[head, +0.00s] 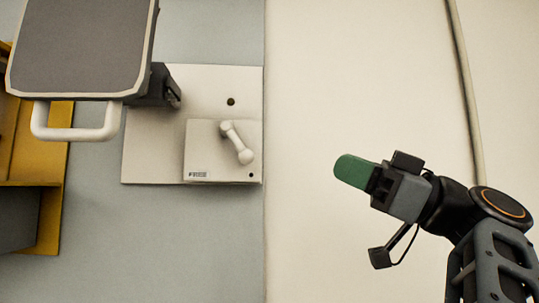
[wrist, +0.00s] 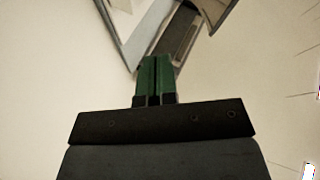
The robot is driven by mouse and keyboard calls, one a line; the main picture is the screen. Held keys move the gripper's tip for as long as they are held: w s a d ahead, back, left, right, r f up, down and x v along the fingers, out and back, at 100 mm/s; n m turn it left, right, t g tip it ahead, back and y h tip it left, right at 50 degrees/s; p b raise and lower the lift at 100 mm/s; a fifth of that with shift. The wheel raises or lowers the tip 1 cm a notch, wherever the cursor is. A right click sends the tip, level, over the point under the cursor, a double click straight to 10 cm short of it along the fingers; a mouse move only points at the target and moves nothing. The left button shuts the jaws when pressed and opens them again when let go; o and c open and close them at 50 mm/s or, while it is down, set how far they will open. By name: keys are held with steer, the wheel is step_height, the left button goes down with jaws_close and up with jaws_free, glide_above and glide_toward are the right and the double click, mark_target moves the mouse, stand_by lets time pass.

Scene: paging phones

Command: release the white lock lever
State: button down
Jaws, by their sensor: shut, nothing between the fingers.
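The white lock lever (head: 237,143) is a short handle with rounded ends. It sits tilted on a small raised cream plate (head: 205,155) in the head view, its lower end to the right. My gripper (head: 345,168) has green fingers, shut and empty, in front of the pale wall to the right of the lever and a little lower in the picture. A clear gap separates them in the head view. In the wrist view the green fingers (wrist: 155,75) are together. I cannot make out the lever in the wrist view.
A grey panel (head: 80,45) with a white handle (head: 75,133) hangs at upper left on a dark bracket (head: 158,88). A yellow frame (head: 45,220) stands at far left. A cable (head: 465,90) runs down the wall at right. The wall between lever and gripper is bare.

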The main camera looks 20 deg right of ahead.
steer(key=p, duration=0.5)
glide_toward(236, 142)
step_height(236, 142, up, 4)
steer(key=shift+w+a+f+p, duration=0.15)
steer(key=shift+w+a+f, duration=0.2)
steer(key=shift+w, duration=0.2)
steer(key=shift+w+a+f+p, duration=0.2)
steer(key=shift+w+a+f, duration=0.05)
steer(key=shift+w+f, duration=0.25)
steer(key=shift+w+a+f+p, duration=0.15)
steer(key=shift+w+a+f, duration=0.2)
steer(key=shift+w, duration=0.25)
